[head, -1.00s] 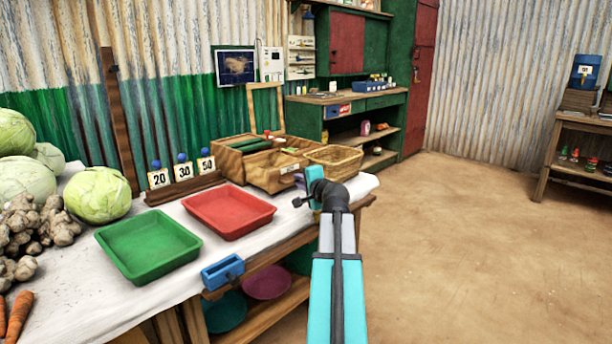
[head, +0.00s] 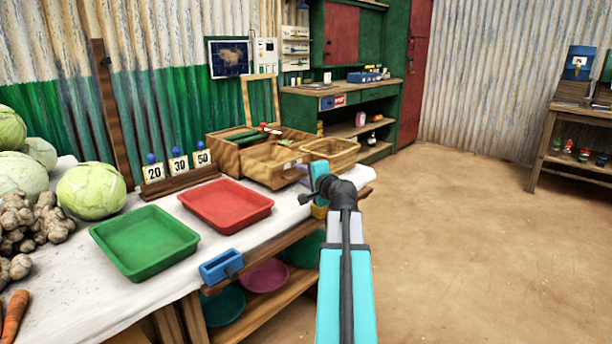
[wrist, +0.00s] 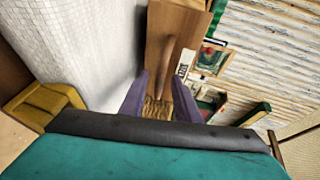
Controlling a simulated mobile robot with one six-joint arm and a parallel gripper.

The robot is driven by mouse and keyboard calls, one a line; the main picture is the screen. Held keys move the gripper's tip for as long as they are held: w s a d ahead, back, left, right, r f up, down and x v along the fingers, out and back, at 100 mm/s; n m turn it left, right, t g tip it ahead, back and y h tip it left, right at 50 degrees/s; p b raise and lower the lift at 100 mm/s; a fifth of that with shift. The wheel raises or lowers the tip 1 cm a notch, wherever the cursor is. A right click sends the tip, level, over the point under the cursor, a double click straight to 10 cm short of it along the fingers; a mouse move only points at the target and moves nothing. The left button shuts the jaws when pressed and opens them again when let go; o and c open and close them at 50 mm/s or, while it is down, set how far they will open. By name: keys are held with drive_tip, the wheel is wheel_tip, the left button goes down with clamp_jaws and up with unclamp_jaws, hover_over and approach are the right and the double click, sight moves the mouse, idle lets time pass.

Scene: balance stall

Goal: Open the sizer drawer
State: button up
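A wooden box (head: 225,152) stands toward the far end of the white-topped table, with a green item on it. Its front part (head: 275,168) sticks out toward the table front and bears a small pale label. I take this as the sizer drawer, but no label can be read. In the wrist view a brown wooden face (wrist: 160,25) with a long darker bar lies ahead. My gripper (wrist: 160,92) has its two purple fingers apart. A wicker basket (wrist: 157,109) shows between and beyond them; contact is not visible. In the head view my wrist hides most of the gripper.
Red (head: 227,228) and green (head: 147,268) trays lie nearer, with number blocks (head: 178,165) behind. Blue (head: 221,267) and yellow (wrist: 45,103) holders are on the table's front edge. The floor at right is clear.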

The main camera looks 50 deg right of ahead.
drive_tip(key=shift+s+a, duration=0.1)
drive_tip(key=shift+p+v, duration=1.15)
drive_tip(key=shift+v, duration=3.1)
drive_tip(key=shift+f+b, duration=0.15)
drive_tip(key=shift+b, duration=0.4)
drive_tip(key=shift+b+v, duration=2.6)
drive_tip(key=shift+b, duration=1.35)
drive_tip(key=shift+s, duration=0.1)
